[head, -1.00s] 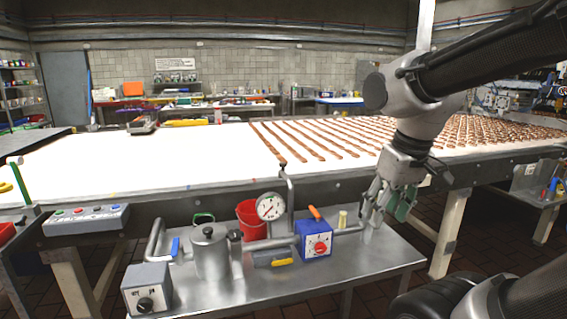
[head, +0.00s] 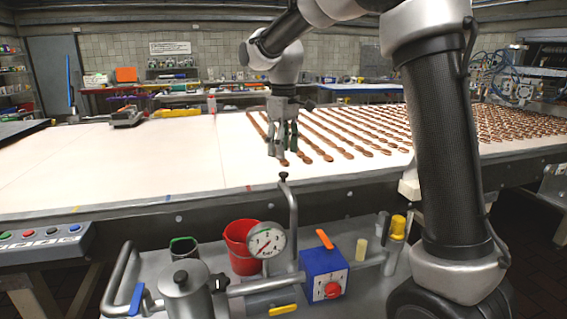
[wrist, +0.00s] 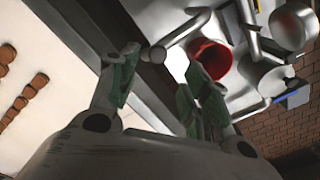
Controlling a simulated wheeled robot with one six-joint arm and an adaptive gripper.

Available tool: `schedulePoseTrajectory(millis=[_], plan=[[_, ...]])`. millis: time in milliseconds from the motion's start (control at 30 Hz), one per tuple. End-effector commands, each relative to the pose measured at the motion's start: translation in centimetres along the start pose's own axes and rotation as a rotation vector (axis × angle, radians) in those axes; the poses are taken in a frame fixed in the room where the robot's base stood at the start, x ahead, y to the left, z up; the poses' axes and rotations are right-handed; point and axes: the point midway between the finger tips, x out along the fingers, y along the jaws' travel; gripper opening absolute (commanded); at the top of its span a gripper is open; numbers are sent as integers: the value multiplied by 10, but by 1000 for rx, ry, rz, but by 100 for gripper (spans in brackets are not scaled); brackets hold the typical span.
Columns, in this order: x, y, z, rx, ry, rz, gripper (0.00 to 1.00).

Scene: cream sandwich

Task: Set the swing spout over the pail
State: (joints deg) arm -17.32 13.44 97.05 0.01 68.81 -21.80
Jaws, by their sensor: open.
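The swing spout (head: 292,225) is a grey bent pipe that rises from the bench pipework. Its dark-knobbed end is at the top, near the belt edge. The red pail (head: 238,250) stands left of it, partly behind the gauge. In the head view, the spout end is to the right of the pail, not over it.
A round gauge (head: 265,241), a blue box with a red knob (head: 323,275) and a lidded metal pot (head: 186,290) crowd the bench. The white belt (head: 130,165) with brown strips lies behind the spout.

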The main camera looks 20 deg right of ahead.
Motion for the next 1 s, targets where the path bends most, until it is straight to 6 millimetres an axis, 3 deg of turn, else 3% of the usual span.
schedulePoseTrajectory(millis=[100,367,800,1000], plan=[[-10,1,-3,-47,5,2,48],[-5,0,2,-102,-13,-6,48],[60,-1,3,-103,-14,-6,48],[70,-1,3,-103,-12,-5,48]])
